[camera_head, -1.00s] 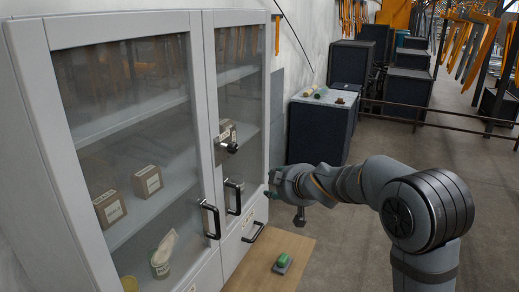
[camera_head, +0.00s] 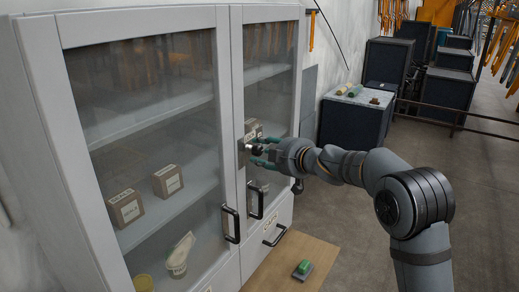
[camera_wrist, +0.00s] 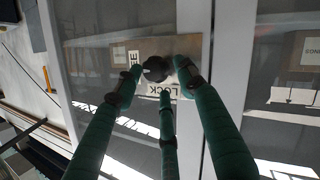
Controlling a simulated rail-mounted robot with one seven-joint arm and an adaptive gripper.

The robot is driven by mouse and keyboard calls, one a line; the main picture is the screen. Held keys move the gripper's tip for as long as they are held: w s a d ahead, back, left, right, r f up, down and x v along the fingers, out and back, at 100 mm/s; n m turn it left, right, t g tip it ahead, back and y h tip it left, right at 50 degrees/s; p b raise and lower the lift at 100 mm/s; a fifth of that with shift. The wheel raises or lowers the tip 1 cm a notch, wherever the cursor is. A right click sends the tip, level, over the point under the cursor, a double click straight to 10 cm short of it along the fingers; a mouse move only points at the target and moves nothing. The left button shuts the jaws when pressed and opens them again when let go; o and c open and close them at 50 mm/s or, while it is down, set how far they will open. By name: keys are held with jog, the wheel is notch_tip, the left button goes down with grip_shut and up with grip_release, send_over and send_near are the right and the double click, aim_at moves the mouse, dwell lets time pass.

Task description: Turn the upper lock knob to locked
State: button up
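The black lock knob (camera_wrist: 156,69) is on the cabinet's right door, near the frame where the two doors meet. It also shows in the head view (camera_head: 243,147), partly hidden by my gripper. A lighter mark shows on the knob's left side in the wrist view, where lettering beside it reads "LOCK". My gripper (camera_wrist: 160,80) has three green fingers spread around the knob, with visible gaps to it. In the head view my gripper (camera_head: 260,152) points left at the knob, close to the door.
The glass-fronted cabinet (camera_head: 235,120) holds small boxes (camera_head: 127,207) and a tub. Black door handles (camera_head: 231,223) stick out below the knob. A green-topped item (camera_head: 302,268) lies on the wooden surface (camera_head: 270,275).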

jog(key=shift+d+x, duration=0.25)
jog(key=shift+x, duration=0.95)
jog(key=shift+f, duration=0.1)
jog(key=c, duration=0.9)
jog(key=shift+o, duration=0.2)
